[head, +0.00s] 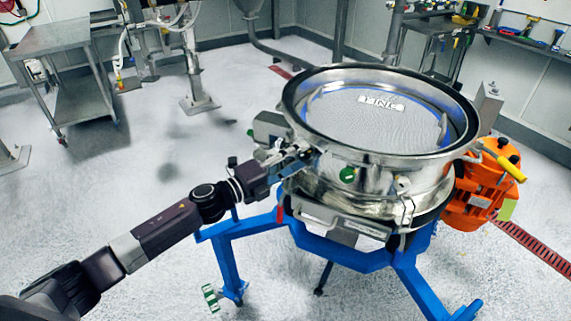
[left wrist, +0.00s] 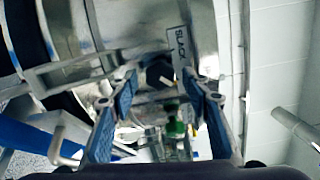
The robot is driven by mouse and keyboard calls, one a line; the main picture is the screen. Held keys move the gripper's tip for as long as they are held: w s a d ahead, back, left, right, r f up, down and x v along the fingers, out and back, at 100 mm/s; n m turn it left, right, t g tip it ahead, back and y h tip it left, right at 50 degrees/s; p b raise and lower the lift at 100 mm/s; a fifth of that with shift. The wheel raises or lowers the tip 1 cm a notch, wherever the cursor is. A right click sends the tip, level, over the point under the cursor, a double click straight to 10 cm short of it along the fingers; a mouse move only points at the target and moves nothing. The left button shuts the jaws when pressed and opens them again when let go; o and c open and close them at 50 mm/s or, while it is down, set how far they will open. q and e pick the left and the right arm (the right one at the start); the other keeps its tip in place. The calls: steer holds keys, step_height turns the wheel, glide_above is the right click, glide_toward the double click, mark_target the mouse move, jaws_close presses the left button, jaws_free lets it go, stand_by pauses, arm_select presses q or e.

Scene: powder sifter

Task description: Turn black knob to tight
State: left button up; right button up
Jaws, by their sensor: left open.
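The powder sifter (head: 350,180) is a round shiny metal drum with a mesh top, standing on a blue frame. My left gripper (head: 306,154) is at the drum's near left side, by a metal fitting. In the left wrist view my left gripper (left wrist: 160,82) is open, with blue pads on both fingers. A dark, roughly round part that looks like the black knob (left wrist: 158,73) shows between the fingertips, with clear space on both sides. I cannot tell its depth or whether anything touches it. In the head view the gripper hides this spot. My right gripper is not in view.
A labelled metal plate (left wrist: 181,52) is close to the right fingertip. The blue frame (head: 330,250) spreads below. An orange motor (head: 478,185) is at the right. The floor at left is mostly clear.

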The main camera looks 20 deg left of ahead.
arm_select(q)
steer(key=v, duration=1.1)
steer(key=shift+s+a, duration=0.2)
steer(key=shift+s, duration=0.15)
